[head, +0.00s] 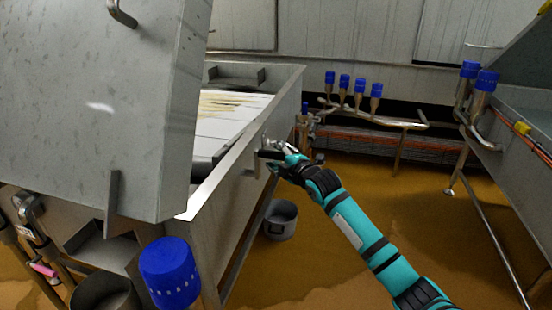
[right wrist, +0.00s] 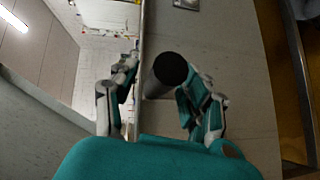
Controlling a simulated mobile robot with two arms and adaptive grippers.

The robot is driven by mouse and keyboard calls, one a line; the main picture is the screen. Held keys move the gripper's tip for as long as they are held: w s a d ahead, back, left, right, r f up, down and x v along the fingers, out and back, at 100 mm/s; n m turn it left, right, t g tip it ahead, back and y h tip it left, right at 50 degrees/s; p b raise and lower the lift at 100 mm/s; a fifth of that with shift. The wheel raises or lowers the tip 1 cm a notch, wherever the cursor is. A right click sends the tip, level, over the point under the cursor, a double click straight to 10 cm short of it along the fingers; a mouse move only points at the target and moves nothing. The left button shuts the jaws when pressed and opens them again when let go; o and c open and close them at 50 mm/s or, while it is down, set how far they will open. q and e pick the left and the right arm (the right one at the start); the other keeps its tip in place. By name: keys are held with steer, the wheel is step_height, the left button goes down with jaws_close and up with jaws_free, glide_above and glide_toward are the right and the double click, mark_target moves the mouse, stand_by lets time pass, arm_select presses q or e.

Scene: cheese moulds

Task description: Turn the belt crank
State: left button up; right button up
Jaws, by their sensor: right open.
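The belt crank has a black handle (head: 270,154) on the side wall of the long metal trough (head: 228,165) in the head view. In the right wrist view the handle (right wrist: 168,70) is a dark cylinder seen almost end-on. My right gripper (head: 281,158) is at the crank, its arm reaching in from the lower right. In the right wrist view the gripper (right wrist: 158,88) is open, with one finger on each side of the handle. Whether the fingers touch it I cannot tell. My left gripper is not in view.
A large metal housing (head: 95,90) fills the left. A grey bucket (head: 281,222) stands on the wet brown floor below the trough. Blue-capped posts on a pipe rail (head: 385,120) stand behind. Another metal machine (head: 520,120) is at the right. The floor between is open.

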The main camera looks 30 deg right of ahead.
steer(key=shift+w, duration=0.1)
steer(key=shift+c, duration=0.4)
jaws_close()
